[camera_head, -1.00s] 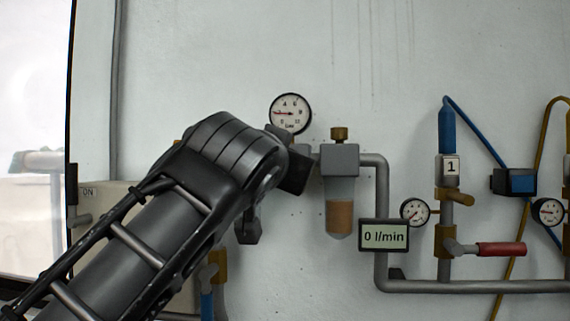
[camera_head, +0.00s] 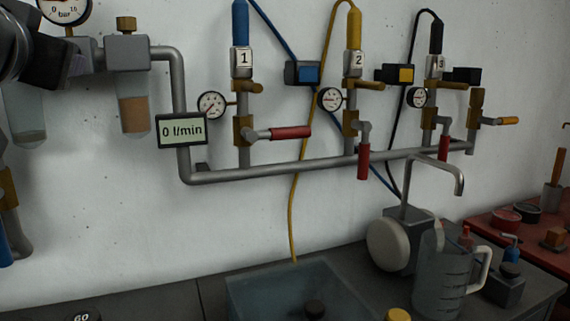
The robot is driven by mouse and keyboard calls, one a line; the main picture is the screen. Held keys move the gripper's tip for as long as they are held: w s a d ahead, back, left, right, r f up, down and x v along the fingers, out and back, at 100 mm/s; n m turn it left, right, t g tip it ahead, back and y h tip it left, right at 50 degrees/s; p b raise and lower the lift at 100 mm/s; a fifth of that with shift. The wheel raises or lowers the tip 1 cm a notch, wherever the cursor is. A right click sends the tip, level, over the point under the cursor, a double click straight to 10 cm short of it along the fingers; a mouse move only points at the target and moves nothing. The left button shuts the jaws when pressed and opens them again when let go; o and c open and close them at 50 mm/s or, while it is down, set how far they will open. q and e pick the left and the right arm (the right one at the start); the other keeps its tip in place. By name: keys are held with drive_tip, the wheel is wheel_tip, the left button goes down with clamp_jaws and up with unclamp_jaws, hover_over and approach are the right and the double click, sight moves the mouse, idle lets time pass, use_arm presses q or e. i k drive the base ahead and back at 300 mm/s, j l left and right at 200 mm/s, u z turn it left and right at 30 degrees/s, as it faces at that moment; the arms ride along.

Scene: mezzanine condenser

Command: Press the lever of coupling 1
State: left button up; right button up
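Coupling 1 (camera_head: 242,62) is on the wall, under a blue hose end and marked with a white "1" tag. A short brass lever (camera_head: 248,86) sticks out to the right just below the tag. Below it, a valve (camera_head: 243,130) has a red handle (camera_head: 290,132) lying level to the right. A small gauge (camera_head: 212,104) sits left of coupling 1. Part of my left arm shows at the upper left edge, well left of coupling 1, with a dark block at its end. Its fingertips cannot be made out. My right gripper is not in view.
Coupling 2 (camera_head: 354,64) and coupling 3 (camera_head: 435,65) stand to the right, their red handles hanging down. A display (camera_head: 181,130) reads 0 l/min. A filter bowl (camera_head: 135,115) is left of it. Below are a clear basin (camera_head: 265,283) and a jug (camera_head: 440,285).

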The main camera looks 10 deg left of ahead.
sight(283, 133)
drive_tip(key=k, duration=1)
